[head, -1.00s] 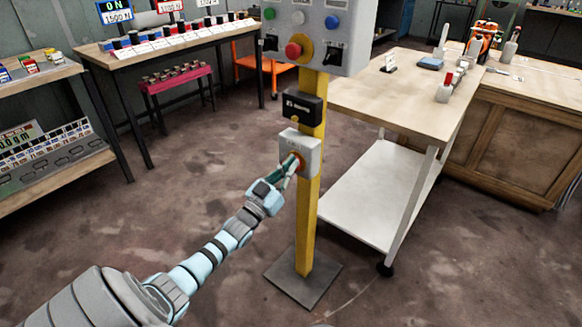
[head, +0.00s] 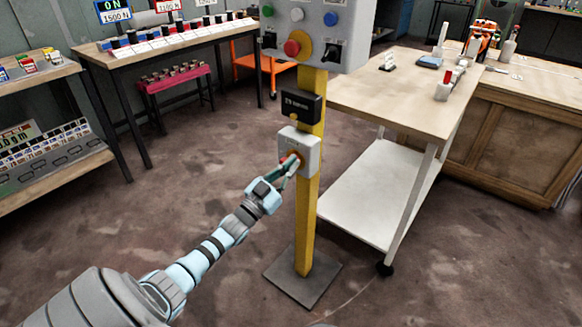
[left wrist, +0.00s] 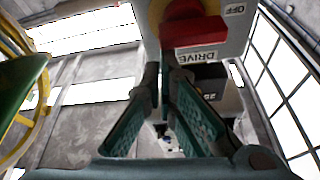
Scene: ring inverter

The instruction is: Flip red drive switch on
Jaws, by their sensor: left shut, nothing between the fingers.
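The red drive switch (left wrist: 195,31) is a red handle on a yellow round base, on a pale grey box (head: 312,150) fixed to the yellow post. In the left wrist view, a DRIVE label and an OFF label (left wrist: 234,9) show beside it. The handle lies roughly across that picture. My left gripper (head: 291,163) has green-padded fingers, shut and empty, with the tips at the switch. In the left wrist view the fingertips (left wrist: 163,70) are just below the handle; I cannot tell whether they touch. In the head view the fingers partly hide the switch. My right gripper is not in view.
A black display box (head: 300,104) sits above the switch box. Higher up is a grey panel (head: 322,38) with buttons and a red knob. The yellow post (head: 304,225) stands on a dark base plate. A white-framed cart (head: 375,200) is close on the right. The floor at left is open.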

